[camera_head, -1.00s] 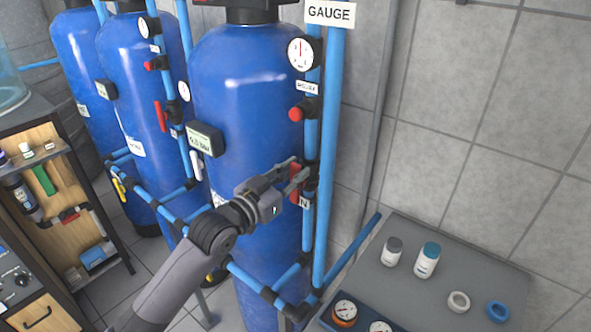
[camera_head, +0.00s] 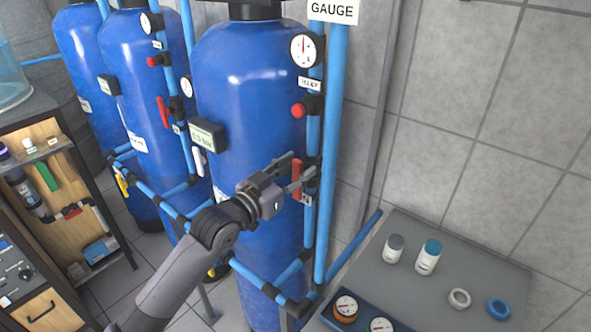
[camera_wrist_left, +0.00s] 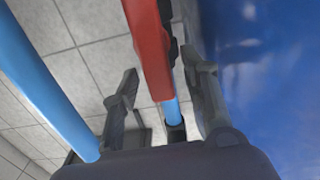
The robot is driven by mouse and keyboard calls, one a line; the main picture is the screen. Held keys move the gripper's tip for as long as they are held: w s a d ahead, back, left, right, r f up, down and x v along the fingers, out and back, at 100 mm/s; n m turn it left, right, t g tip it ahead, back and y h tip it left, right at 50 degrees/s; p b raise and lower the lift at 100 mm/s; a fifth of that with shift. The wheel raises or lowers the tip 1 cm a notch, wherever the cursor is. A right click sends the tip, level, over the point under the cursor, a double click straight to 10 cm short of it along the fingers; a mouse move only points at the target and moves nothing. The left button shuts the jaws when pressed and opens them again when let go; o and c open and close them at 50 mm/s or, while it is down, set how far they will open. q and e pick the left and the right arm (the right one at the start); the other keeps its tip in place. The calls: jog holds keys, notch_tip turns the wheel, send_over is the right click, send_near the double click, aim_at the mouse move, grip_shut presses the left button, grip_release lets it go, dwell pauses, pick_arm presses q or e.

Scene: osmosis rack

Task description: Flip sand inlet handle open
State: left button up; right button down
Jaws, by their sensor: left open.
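A red valve handle (camera_head: 297,178) hangs vertically on the blue pipe at the right side of the nearest blue tank (camera_head: 250,110). A small white label, too small to read surely, sits just below it. My left gripper (camera_head: 297,168) is open, with its fingertips on either side of the handle. In the left wrist view the red handle (camera_wrist_left: 150,45) runs between the two open fingers (camera_wrist_left: 165,95), with gaps on both sides. It looks apart from them. My right gripper is not in view.
A red knob (camera_head: 299,110) and a gauge (camera_head: 304,50) sit higher on the same pipe. A second blue pipe (camera_head: 331,150) stands close to the right. A grey table (camera_head: 450,250) with bottles and rings is at lower right.

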pick_arm(q)
jog(key=v, duration=1.2)
jog(key=shift+f, duration=0.1)
